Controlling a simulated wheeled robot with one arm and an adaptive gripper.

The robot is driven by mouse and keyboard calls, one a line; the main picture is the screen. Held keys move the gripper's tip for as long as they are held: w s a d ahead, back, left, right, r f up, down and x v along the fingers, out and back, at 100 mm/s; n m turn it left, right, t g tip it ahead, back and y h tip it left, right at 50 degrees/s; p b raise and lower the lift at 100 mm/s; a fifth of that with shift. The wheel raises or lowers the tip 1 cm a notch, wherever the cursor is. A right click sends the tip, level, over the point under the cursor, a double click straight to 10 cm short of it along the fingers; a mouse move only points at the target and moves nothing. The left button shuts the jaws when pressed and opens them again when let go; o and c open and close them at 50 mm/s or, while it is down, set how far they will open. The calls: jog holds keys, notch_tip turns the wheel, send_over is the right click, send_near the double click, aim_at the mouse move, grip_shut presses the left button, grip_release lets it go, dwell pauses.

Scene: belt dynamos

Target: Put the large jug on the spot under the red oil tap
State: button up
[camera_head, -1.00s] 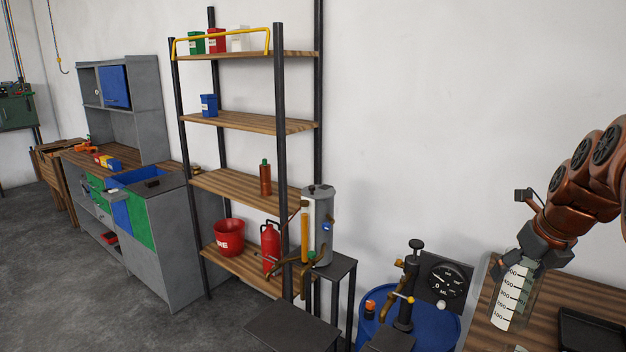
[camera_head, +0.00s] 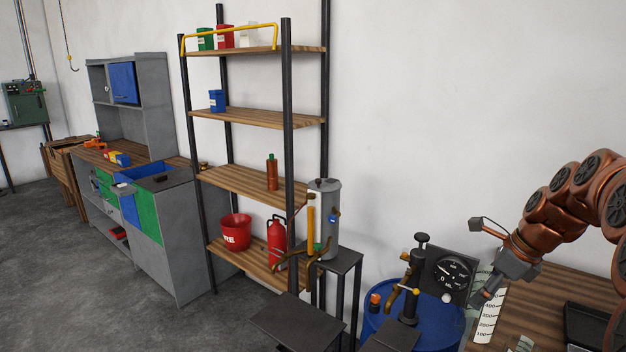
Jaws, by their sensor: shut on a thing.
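A clear jug with a white measuring scale (camera_head: 488,318) is at the lower right. My gripper (camera_head: 484,296) is shut on it near its top, and the jug's lower part runs close to the drum and the wooden bench. A grey cylinder (camera_head: 327,205) with a brown spout and a green part stands left of centre. A dark flat stand (camera_head: 298,322) is below that spout. I cannot tell which tap is the red one.
The blue drum (camera_head: 440,328) and a black dial gauge (camera_head: 450,275) are left of my gripper. A wooden bench (camera_head: 560,285) with a black tray (camera_head: 590,325) is at right; part of another scale shows at the bottom edge. A tall shelf (camera_head: 255,185) stands behind the grey cylinder.

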jog(key=w+a+f+n+g+h+b, duration=0.1)
jog(key=w+a+f+n+g+b, duration=0.1)
jog(key=a+f+n, duration=0.6)
jog(key=w+a+f+n+g+h+b, duration=0.1)
jog(key=a+f+n+g, duration=0.4)
jog(key=f+n, duration=1)
jog(key=a+n+h+b, duration=0.1)
jog(key=a+n, duration=0.2)
jog(key=shift+w+a+f+h+b, duration=0.2)
jog(key=shift+w+a+h+b, duration=0.1)
jog(key=shift+w+b, duration=0.05)
